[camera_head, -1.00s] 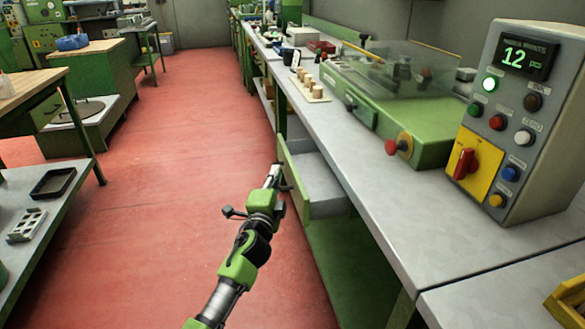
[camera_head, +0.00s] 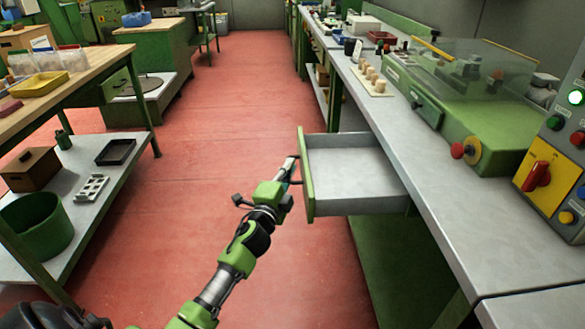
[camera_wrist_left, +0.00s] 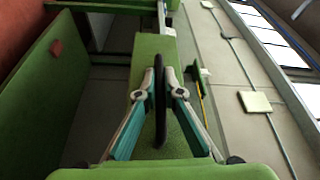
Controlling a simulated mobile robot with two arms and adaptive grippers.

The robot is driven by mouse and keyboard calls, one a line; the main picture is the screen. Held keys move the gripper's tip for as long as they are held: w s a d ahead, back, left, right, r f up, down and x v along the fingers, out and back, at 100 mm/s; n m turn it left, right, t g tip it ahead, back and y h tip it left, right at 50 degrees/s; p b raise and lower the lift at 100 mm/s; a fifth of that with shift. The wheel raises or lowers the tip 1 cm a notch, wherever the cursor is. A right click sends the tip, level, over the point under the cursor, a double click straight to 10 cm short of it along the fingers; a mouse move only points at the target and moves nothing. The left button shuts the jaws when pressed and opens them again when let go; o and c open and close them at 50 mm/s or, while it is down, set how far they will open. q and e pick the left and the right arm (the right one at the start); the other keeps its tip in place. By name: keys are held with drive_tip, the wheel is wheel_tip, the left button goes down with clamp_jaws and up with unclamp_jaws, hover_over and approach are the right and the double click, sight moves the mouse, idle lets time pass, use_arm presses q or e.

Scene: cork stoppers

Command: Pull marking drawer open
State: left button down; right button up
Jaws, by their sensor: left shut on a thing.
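The marking drawer (camera_head: 350,165) stands well out from under the grey bench, its light grey inside empty and its green front facing left. My left gripper (camera_head: 292,170) is at the outer side of that front. In the left wrist view my left gripper (camera_wrist_left: 160,90) has its two fingers closed on the dark drawer handle (camera_wrist_left: 160,100), with the green drawer front (camera_wrist_left: 155,50) behind it. In the head view the handle is mostly hidden by the gripper. My right gripper is not in view.
The bench (camera_head: 420,165) carries a wooden peg board (camera_head: 372,82), a green machine (camera_head: 470,120) and a control box (camera_head: 555,170). A low shelf (camera_head: 115,185) with a black tray (camera_head: 115,151) and a green bucket (camera_head: 38,222) stands at left. The red floor between is clear.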

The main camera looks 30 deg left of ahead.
use_arm(q)
drive_tip(key=shift+f, duration=0.15)
drive_tip(key=c, duration=2.2)
unclamp_jaws()
drive_tip(key=shift+o, duration=0.2)
drive_tip(key=r+v, duration=0.1)
drive_tip(key=v, duration=1.1)
drive_tip(key=shift+f, duration=0.4)
